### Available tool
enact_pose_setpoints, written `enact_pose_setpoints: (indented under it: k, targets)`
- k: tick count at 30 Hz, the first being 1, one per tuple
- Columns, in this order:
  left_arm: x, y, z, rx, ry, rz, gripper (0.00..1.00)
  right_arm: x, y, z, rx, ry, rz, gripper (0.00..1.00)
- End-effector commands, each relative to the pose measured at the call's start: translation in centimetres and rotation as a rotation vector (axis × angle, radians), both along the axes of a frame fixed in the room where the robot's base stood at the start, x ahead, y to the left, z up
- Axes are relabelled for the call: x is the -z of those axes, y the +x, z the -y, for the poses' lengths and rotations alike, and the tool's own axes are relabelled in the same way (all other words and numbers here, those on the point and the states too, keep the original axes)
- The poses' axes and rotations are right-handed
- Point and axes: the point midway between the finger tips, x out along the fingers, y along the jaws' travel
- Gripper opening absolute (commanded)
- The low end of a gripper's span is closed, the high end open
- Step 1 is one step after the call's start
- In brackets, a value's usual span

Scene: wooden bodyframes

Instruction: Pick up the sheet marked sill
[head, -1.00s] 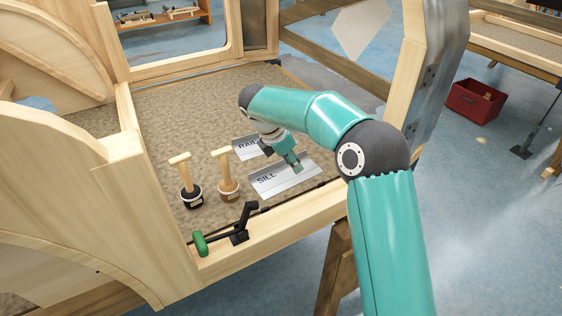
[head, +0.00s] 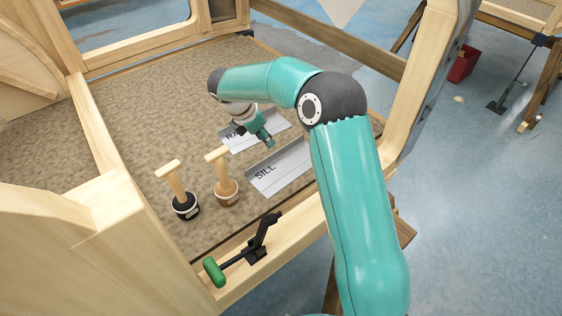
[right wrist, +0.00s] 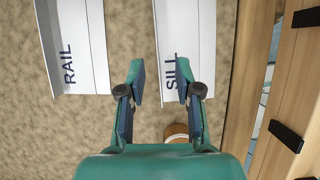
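The sheet marked SILL (head: 282,168) is a folded grey-white sheet lying on the brown surface near the front wooden rail. It also shows in the right wrist view (right wrist: 187,35). The sheet marked RAIL (right wrist: 82,40) lies beside it, apart; in the head view its label (head: 240,146) is partly covered by my arm. My right gripper (right wrist: 160,72) is open and empty. In the right wrist view its fingers straddle the lettered end of the SILL sheet, the right finger nearer it. In the head view my right gripper (head: 268,141) hangs above the sheets. My left gripper is out of view.
Two pots with wooden-handled tools, one black (head: 185,207) and one brown (head: 227,193), stand left of the SILL sheet. A green-handled clamp (head: 240,254) sits on the front rail. Wooden frame posts (head: 425,85) rise at the right. The brown surface (head: 165,100) behind is clear.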

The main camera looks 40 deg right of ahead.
Motion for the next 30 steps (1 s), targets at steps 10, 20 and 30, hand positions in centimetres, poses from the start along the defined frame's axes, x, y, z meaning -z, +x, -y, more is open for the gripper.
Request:
enact_pose_setpoints:
  k: [10, 20, 30]
  targets:
    - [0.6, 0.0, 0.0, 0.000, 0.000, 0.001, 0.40, 4.6, -0.2, 2.1, 0.000, 0.000, -0.001, 0.34]
    - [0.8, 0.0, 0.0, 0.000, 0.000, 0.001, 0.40, 7.2, 0.1, 3.5, 0.003, 0.000, -0.002, 0.34]
    - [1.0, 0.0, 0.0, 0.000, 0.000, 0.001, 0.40, 9.4, 0.1, 4.5, 0.002, -0.001, 0.001, 0.34]
